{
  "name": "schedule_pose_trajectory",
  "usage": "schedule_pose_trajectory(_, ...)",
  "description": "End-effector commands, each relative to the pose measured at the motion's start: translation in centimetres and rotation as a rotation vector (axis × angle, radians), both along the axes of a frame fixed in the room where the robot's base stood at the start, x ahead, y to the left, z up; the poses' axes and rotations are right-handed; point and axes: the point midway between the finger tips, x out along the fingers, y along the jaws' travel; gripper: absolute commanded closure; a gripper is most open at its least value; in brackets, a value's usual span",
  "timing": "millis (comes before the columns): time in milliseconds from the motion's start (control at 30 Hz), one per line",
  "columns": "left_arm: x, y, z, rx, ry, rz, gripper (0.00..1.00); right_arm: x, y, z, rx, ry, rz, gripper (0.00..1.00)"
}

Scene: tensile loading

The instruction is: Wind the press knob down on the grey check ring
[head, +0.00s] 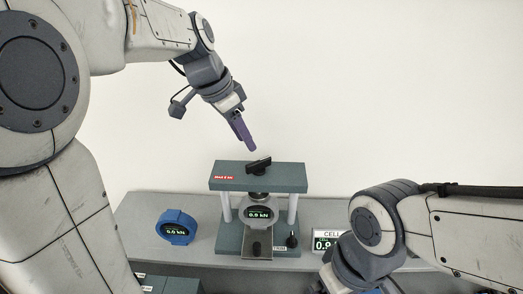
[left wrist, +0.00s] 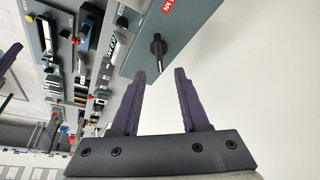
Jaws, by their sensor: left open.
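The press (head: 285,181) stands on the bench, with a dark top plate on two pale posts. Its black bar-shaped press knob (head: 258,165) sits on top of that plate; it also shows in the left wrist view (left wrist: 157,48). The grey check ring (head: 248,214), with a lit kN readout, stands upright under the press screw between the posts. My left gripper (head: 249,145) is above the knob, apart from it, pointing down. In the left wrist view its purple fingers (left wrist: 158,76) are open and empty, with the knob just beyond the gap. My right gripper's fingers are not seen.
A blue ring (head: 176,227) with a readout stands left of the press. A CELL display (head: 327,241) stands to the right, partly behind my right arm. A small black knob (head: 291,241) is at the press base.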

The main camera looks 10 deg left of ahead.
Motion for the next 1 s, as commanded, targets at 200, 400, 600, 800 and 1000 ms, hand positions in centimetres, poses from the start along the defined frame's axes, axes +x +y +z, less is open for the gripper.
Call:
schedule_pose_trajectory(200, 1.1, -1.4, -3.8, -0.001, 0.008, -0.004, 0.55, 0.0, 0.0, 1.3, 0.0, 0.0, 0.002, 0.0)
schedule_pose_trajectory(400, 1.9, -2.1, -6.6, -0.001, 0.005, -0.003, 0.55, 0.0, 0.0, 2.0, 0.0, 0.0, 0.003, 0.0)
schedule_pose_trajectory(600, 2.2, -2.4, -7.7, 0.0, 0.001, 0.0, 0.55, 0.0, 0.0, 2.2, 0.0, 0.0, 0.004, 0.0)
schedule_pose_trajectory(800, 2.3, -2.4, -7.8, 0.0, 0.001, 0.0, 0.55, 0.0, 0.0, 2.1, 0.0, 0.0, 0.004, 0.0)
schedule_pose_trajectory(1000, 2.3, -2.4, -7.7, 0.001, 0.001, 0.0, 1.0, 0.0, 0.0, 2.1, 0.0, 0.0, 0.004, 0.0)
